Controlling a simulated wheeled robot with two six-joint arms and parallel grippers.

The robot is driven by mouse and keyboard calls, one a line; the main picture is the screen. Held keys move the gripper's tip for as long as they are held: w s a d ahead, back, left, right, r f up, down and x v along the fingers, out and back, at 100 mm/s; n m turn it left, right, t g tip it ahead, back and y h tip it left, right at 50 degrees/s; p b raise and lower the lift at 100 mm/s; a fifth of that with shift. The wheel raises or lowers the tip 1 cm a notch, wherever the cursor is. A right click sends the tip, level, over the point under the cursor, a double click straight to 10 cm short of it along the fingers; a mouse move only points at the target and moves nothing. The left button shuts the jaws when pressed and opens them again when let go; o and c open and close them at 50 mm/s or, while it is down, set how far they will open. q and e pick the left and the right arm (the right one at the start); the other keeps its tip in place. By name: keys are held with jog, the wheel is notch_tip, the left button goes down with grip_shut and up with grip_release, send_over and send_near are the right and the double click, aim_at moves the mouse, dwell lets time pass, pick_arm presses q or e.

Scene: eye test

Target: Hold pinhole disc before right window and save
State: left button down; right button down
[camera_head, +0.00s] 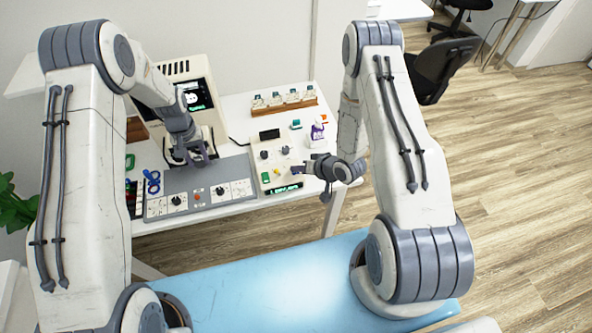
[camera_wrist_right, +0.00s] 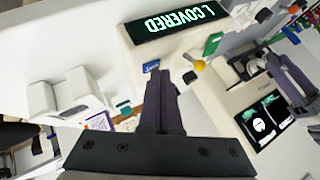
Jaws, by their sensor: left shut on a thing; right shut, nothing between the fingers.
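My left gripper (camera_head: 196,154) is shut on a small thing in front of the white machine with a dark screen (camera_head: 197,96). The fingers largely hide the held thing, so I cannot tell whether it is the pinhole disc. The left gripper also shows in the right wrist view (camera_wrist_right: 292,84). My right gripper (camera_head: 301,169) is shut and empty at the right edge of the white control box (camera_head: 271,138). In the right wrist view its fingertips (camera_wrist_right: 162,76) are beside a small blue button (camera_wrist_right: 151,66); contact is unclear. The display (camera_wrist_right: 180,20) reads "L COVERED".
A grey panel with knobs (camera_head: 188,184) lies left of the control box. Blue looped things (camera_head: 152,181) lie beside it. A purple-labelled white bottle (camera_head: 317,132) and a wooden rack (camera_head: 285,103) stand behind. A blue padded surface (camera_head: 270,283) is in front.

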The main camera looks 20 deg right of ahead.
jog(key=shift+r, duration=0.1)
dwell(0.3)
jog(key=shift+r, duration=0.65)
jog(key=shift+r, duration=2.55)
jog(key=shift+s, duration=0.1)
jog(key=v, duration=0.7)
jog(key=shift+r, duration=0.15)
jog(key=shift+s+d, duration=0.1)
